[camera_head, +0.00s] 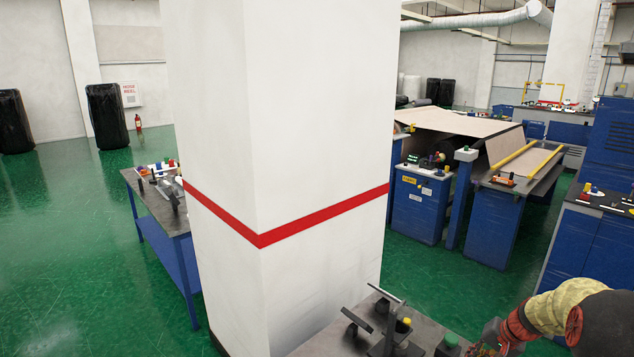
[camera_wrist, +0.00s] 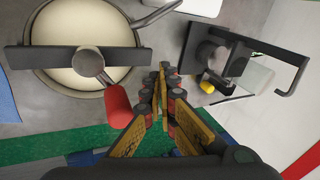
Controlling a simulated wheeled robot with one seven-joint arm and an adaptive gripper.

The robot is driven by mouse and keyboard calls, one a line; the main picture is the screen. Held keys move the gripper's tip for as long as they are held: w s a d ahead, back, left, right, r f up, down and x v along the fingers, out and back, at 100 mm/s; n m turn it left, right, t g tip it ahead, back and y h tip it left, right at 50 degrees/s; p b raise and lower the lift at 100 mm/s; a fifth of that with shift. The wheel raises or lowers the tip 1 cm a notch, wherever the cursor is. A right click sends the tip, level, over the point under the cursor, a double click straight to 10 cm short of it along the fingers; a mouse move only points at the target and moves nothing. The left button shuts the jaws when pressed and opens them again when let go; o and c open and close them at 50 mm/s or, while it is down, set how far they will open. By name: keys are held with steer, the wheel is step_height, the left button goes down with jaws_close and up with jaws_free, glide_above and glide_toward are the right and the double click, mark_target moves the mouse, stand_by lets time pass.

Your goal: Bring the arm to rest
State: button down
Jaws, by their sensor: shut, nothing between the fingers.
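My gripper (camera_wrist: 164,72) is shut and empty in the wrist view, its two fingers meeting over a grey work surface. My arm (camera_head: 555,312) enters the head view at the lower right, in front of the blue cabinets. The gripper end is low in that view, and its fingertips are not clear there. Nothing is held.
A grey table (camera_head: 333,338) stands at the bottom, carrying a dark metal stand (camera_head: 387,335). A round cream pan-like part (camera_wrist: 60,78) and a red handle (camera_wrist: 118,108) lie close left of the fingers. A white pillar (camera_head: 290,150) rises mid-view. Green floor (camera_head: 60,260) is open at left.

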steer(key=s+a+r+n+h+b, duration=0.1)
steer(key=s+a+r+n+b, duration=0.1)
steer(key=s+a, duration=0.6)
steer(key=s+a+r+n+t+h+b, duration=0.1)
steer(key=s+a+r+n+b, duration=0.2)
steer(key=s+a+r, duration=0.4)
steer(key=s+a+r+n+b, duration=0.2)
steer(key=s+a+r+b, duration=0.2)
steer(key=s+a, duration=0.6)
steer(key=s+r, duration=0.1)
steer(key=s, duration=0.8)
steer(key=shift+s+t+h+b, duration=0.15)
steer(key=shift+t+h+b, duration=0.15)
steer(key=shift+h, duration=0.1)
